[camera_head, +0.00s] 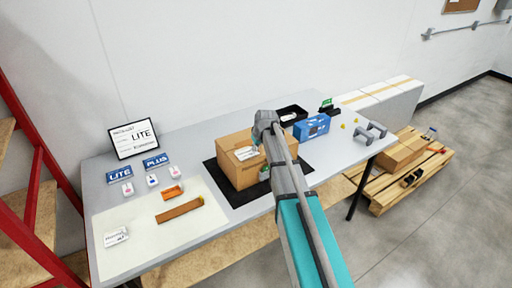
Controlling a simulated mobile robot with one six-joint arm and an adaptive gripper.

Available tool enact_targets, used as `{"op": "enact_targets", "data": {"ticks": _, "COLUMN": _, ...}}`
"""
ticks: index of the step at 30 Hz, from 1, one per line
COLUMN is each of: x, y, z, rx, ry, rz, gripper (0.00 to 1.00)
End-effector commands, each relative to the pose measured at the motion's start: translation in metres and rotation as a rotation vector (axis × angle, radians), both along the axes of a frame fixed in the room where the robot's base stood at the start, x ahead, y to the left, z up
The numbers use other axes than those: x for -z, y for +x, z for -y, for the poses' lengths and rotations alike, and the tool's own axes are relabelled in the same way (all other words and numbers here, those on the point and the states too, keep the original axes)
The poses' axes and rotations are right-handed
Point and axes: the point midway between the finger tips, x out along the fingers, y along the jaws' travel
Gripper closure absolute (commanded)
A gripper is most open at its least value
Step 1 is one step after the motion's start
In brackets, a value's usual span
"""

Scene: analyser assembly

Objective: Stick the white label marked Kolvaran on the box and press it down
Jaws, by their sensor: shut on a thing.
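A brown cardboard box (234,172) stands on a black mat (213,172) near the middle of the table. A white label (245,153) shows at the top of the box, beside my gripper (258,152); its print is too small to read. My gripper is over the box, largely hidden by my own arm, and is shut on the white label. I cannot tell whether the label touches the box. Another white label or card (116,237) with dark print lies at the front left of the pale mat; I cannot read its name.
Blue LITE (120,177) and PLUS (156,160) cards, small bottles, an orange piece (173,192) and a brown strip (180,210) lie left. A blue box (312,127) and black tray (290,115) stand right of my arm.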

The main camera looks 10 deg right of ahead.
Motion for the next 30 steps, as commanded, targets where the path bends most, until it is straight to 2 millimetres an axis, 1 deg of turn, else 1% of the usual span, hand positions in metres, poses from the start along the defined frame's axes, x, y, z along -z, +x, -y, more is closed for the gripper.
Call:
{"op": "enact_targets", "data": {"ticks": 28, "x": 0.0038, "y": -0.0001, "z": 0.0014, "rx": 0.002, "ry": 0.0, "rz": 0.0, "gripper": 1.0}}
{"op": "enact_targets", "data": {"ticks": 29, "x": 0.0038, "y": 0.0, "z": 0.0015, "rx": 0.002, "ry": 0.0, "rz": 0.0, "gripper": 0.87}}
{"op": "enact_targets", "data": {"ticks": 30, "x": 0.0038, "y": 0.0, "z": 0.0015, "rx": 0.002, "ry": 0.0, "rz": 0.0, "gripper": 0.79}}
